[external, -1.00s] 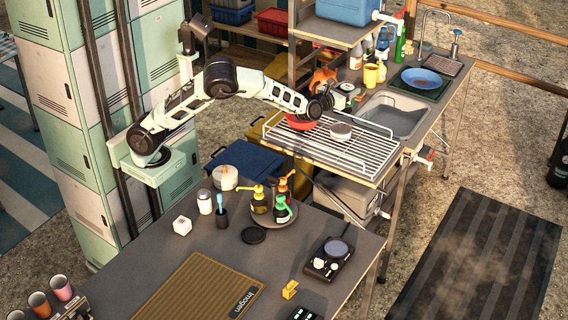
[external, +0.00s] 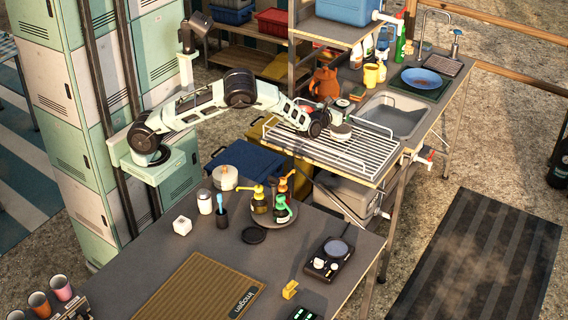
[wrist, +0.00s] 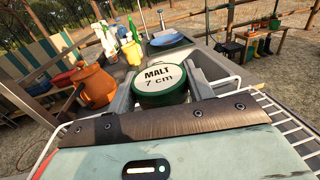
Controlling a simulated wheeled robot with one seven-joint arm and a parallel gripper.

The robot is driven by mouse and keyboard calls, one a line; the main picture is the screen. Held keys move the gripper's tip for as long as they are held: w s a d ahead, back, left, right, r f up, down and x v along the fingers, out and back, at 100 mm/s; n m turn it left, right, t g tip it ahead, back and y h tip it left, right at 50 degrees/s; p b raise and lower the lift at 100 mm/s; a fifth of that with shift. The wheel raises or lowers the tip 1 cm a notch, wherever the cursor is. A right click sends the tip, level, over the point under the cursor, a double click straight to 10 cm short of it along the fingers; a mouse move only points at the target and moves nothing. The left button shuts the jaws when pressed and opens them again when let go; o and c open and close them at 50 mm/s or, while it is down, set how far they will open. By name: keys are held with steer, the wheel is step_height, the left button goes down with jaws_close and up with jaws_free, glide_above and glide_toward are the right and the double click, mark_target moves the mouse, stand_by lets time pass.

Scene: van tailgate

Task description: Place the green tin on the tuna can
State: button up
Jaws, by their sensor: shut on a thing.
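The green tin (wrist: 160,98) has a pale lid reading "MALT 7 cm". In the wrist view it sits upright between the jaws of my gripper (wrist: 162,88), which is shut on it. In the external view my gripper (external: 338,117) is low over the wire rack, and the tin is mostly hidden there by the wrist. A short round can (external: 341,132), which seems to be the tuna can, stands on the rack right below my gripper. I cannot tell whether the tin touches it. The can does not show in the wrist view.
The wire rack (external: 352,156) has a raised rail. An orange jug (external: 324,82) stands behind my gripper and shows at left in the wrist view (wrist: 93,86). The sink (external: 397,115) lies to the right. Bottles and a yellow mug (external: 370,76) stand farther back.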

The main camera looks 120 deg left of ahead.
steer(key=shift+f, duration=2.05)
steer(key=shift+f, duration=0.1)
steer(key=shift+f, duration=0.15)
steer(key=o, duration=1)
steer(key=shift+r+p, duration=0.3)
steer(key=shift+r, duration=0.05)
steer(key=d, duration=0.4)
steer(key=s+d+b, duration=0.1)
steer(key=d, duration=0.3)
steer(key=s+d+b, duration=0.1)
steer(key=d, duration=0.3)
steer(key=shift+f, duration=0.15)
steer(key=shift+a, duration=0.1)
